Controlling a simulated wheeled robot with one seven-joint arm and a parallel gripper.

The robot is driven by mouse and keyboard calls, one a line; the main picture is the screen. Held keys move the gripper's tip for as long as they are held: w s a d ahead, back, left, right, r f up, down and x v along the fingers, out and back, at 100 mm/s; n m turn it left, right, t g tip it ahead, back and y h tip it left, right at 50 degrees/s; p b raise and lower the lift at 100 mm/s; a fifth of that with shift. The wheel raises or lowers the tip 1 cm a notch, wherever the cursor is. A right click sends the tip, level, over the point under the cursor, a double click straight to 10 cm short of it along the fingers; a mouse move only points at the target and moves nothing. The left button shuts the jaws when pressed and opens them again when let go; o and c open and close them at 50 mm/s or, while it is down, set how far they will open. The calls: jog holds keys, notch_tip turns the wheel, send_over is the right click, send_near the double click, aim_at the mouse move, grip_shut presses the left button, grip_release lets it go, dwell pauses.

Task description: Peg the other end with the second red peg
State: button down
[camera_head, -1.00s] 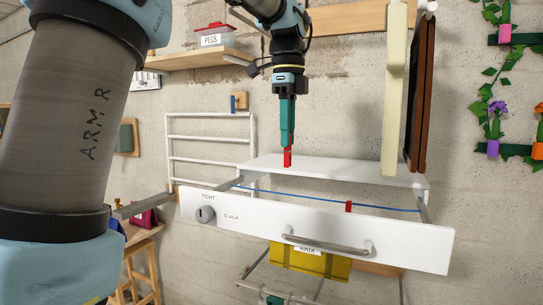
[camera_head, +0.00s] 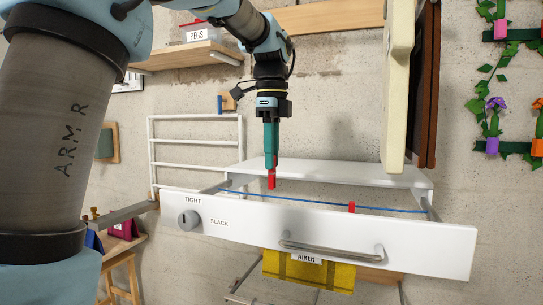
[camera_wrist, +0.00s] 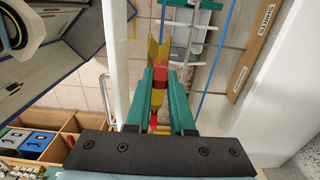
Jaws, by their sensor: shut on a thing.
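My gripper (camera_head: 271,160) points down and is shut on a red peg (camera_head: 271,181). The peg's lower end shows just above the blue line (camera_head: 300,199), left of its middle; I cannot tell whether they touch. In the wrist view the teal fingers hold the red peg (camera_wrist: 159,77), and the blue line (camera_wrist: 218,50) runs to the right of it, apart. Another red peg (camera_head: 351,207) sits on the line further right. A yellow cloth-like piece (camera_head: 330,274) shows below the white front panel.
The white front panel (camera_head: 430,249) with a handle and a TIGHT/SLACK knob (camera_head: 188,220) stands before the line. A white shelf (camera_head: 340,171) lies behind it. A cream board (camera_head: 396,90) hangs on the right. A PEGS box (camera_head: 199,34) sits on a wall shelf.

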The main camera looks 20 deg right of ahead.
aim_at(271, 177)
jog(key=shift+r, duration=0.15)
jog(key=shift+f+b, duration=1.15)
jog(key=shift+f, duration=1.4)
jog(key=shift+f+b, duration=0.55)
jog(key=shift+f, duration=1.25)
jog(key=shift+c, duration=1.1)
grip_release()
jog(key=shift+r, duration=0.1)
notch_tip(271, 177, up, 5)
jog(key=p, duration=0.4)
jog(key=shift+p, duration=0.4)
